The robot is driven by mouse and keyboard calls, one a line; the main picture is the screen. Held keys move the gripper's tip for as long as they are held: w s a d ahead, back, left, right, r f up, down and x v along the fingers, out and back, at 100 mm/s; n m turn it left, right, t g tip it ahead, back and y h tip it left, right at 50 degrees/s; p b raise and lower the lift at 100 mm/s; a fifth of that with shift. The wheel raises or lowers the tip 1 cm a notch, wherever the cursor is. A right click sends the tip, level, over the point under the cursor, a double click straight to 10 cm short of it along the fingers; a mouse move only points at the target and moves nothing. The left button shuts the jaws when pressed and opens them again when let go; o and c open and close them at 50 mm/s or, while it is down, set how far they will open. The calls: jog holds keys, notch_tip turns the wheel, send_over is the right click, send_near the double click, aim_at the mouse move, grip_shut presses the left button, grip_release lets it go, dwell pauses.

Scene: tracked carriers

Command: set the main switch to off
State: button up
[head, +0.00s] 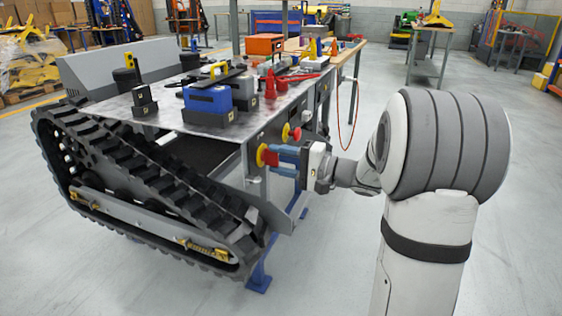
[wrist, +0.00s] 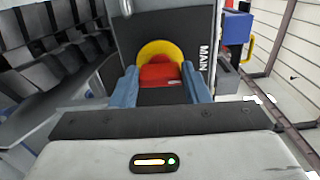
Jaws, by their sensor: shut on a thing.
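The main switch is a red knob (wrist: 160,73) on a yellow round plate (wrist: 160,47), with the label MAIN (wrist: 203,60) beside it on a dark panel. In the head view its yellow plate (head: 261,155) is on the end face of the tracked carrier (head: 150,108). My gripper (head: 277,157) reaches it from the right, its blue fingers shut on the red knob. In the wrist view my gripper (wrist: 160,70) has one finger on each side of the knob. The fingers partly hide the knob, and I cannot tell which setting it points to.
A second red control with yellow (head: 290,132) sits just above and right of the switch. The carrier's deck holds a blue battery-like box (head: 208,102) and red clamps (head: 270,83). A black track (head: 150,180) runs along the left. The floor (head: 335,260) at front right is clear.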

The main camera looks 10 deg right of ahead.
dwell(0.3)
jog(key=o, duration=1)
jog(key=p+v, duration=0.2)
jog(key=v, duration=0.5)
jog(key=shift+s+d+p, duration=0.25)
jog(key=shift+d+p, duration=0.05)
